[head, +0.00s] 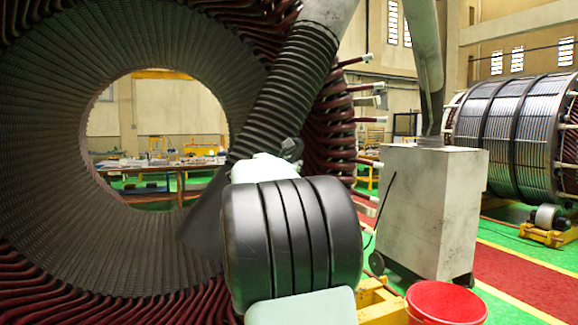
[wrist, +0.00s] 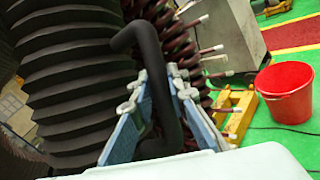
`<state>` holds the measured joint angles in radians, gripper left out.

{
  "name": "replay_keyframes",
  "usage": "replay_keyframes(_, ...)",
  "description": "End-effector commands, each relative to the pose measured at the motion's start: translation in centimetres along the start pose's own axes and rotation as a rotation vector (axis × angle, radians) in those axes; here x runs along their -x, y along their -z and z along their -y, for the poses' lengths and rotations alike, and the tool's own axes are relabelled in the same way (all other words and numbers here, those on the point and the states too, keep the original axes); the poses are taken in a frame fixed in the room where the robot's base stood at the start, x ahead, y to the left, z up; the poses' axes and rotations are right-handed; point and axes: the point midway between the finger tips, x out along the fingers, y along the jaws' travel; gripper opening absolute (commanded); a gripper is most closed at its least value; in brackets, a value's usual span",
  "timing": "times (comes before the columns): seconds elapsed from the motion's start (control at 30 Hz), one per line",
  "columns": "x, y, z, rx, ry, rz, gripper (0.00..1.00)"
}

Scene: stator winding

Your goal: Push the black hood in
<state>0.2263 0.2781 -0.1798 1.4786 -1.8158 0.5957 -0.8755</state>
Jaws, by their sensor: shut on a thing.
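The black hood (head: 206,222) is a dark flared cone at the lower end of a thick black ribbed hose (head: 285,85). It stands in front of the stator's round opening, and its right part is hidden behind my arm. In the wrist view the ribbed hose (wrist: 70,75) fills the left side. A bent black bar handle (wrist: 148,45) runs beside it; where it joins the hood is not clear. My gripper (wrist: 163,85) is shut on this handle, with one blue-grey finger on each side. In the head view my arm mostly hides the gripper.
The large stator (head: 40,150) with dark red winding ends fills the left. A grey wheeled box (head: 428,210) with a pale duct stands right of it. A red bucket (head: 445,303) and a yellow floor frame (head: 380,300) are at the lower right. A red floor lane lies beyond.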

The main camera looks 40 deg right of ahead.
Motion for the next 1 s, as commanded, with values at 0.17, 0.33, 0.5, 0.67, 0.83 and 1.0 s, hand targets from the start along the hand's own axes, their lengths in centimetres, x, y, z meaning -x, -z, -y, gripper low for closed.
replay_keyframes(0.17, -4.2, 0.8, 2.5, -0.004, 0.0, 0.049, 0.0)
replay_keyframes(0.33, -7.5, 1.5, 4.5, 0.007, -0.007, 0.082, 0.0)
replay_keyframes(0.5, -10.6, 2.4, 6.5, 0.027, -0.017, 0.109, 0.0)
replay_keyframes(0.67, -12.6, 3.0, 7.8, 0.044, -0.027, 0.124, 0.0)
replay_keyframes(0.83, -13.3, 3.1, 8.1, 0.053, -0.034, 0.128, 0.0)
replay_keyframes(1.0, -13.3, 3.2, 8.0, 0.054, -0.036, 0.126, 0.0)
